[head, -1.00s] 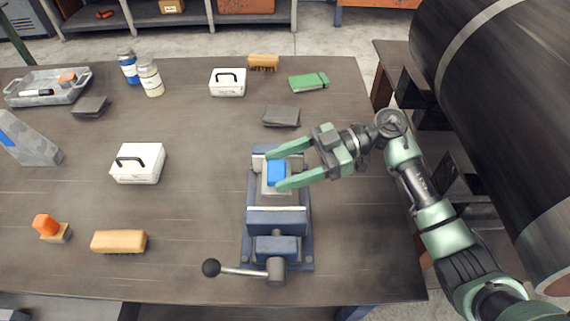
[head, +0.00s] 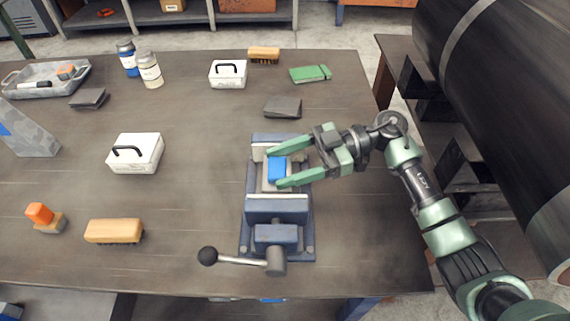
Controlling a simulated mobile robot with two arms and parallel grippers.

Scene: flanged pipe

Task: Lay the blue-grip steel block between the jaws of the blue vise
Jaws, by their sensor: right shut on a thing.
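The steel block with the blue grip (head: 277,170) is at the blue vise (head: 277,207), in the gap between its two jaws, as seen from above. Whether it rests on the vise bed is hard to tell. My right gripper (head: 279,168) comes in from the right, with its green fingers on both sides of the blue grip, shut on it. The fingers hide parts of the block's edges. The vise's lever with a black ball (head: 208,256) points left at the front. My left gripper is not in view.
On the table (head: 190,205) are white boxes with black handles (head: 136,153), brushes (head: 114,231), a grey tray (head: 45,80), two bottles (head: 150,70), a green pad (head: 310,74) and a dark grey pad (head: 283,107).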

